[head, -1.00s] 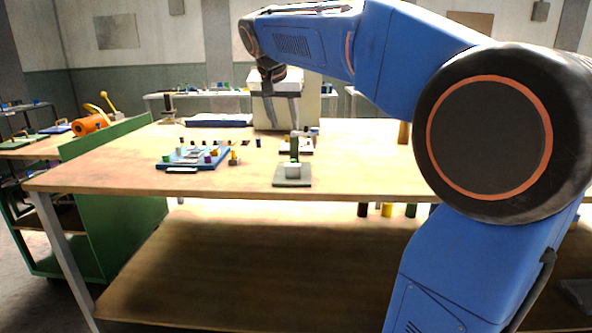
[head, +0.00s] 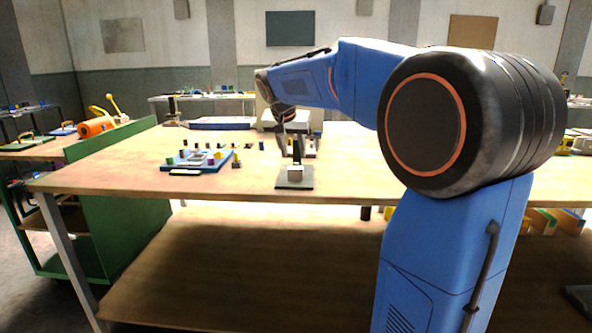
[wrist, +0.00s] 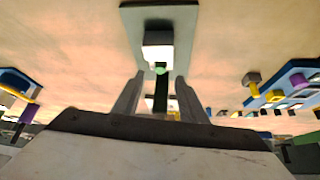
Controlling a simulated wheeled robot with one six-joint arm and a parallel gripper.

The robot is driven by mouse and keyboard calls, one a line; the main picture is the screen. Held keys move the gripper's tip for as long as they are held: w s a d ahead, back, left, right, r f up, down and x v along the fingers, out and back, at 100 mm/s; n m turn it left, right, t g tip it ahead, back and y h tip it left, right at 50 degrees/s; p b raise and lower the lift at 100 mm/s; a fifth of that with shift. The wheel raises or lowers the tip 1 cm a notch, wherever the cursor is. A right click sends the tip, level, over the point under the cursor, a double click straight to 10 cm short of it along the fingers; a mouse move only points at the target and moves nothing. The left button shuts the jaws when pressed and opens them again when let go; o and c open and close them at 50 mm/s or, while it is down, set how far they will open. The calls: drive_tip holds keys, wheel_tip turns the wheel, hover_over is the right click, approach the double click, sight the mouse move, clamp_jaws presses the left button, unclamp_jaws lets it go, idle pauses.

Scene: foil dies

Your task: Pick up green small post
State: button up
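The green small post (wrist: 161,92) shows in the wrist view between the two fingers of my gripper (wrist: 159,80), with a visible gap on each side. A pale green end of it lies by a white block (wrist: 158,52). The block sits on a grey plate (wrist: 183,22). In the head view my gripper (head: 297,157) is low over the same grey plate (head: 305,184) and the white block (head: 295,173). The fingers are open and hide most of the post there.
A blue tray (head: 224,162) with several small coloured parts lies left of the plate, with several small dark posts behind it. A pale machine (head: 265,112) stands behind my gripper. The table front left (head: 110,180) is clear.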

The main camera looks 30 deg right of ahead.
sight(296, 163)
drive_tip(key=shift+x, duration=2.65)
drive_tip(key=shift+c, duration=0.6)
clamp_jaws()
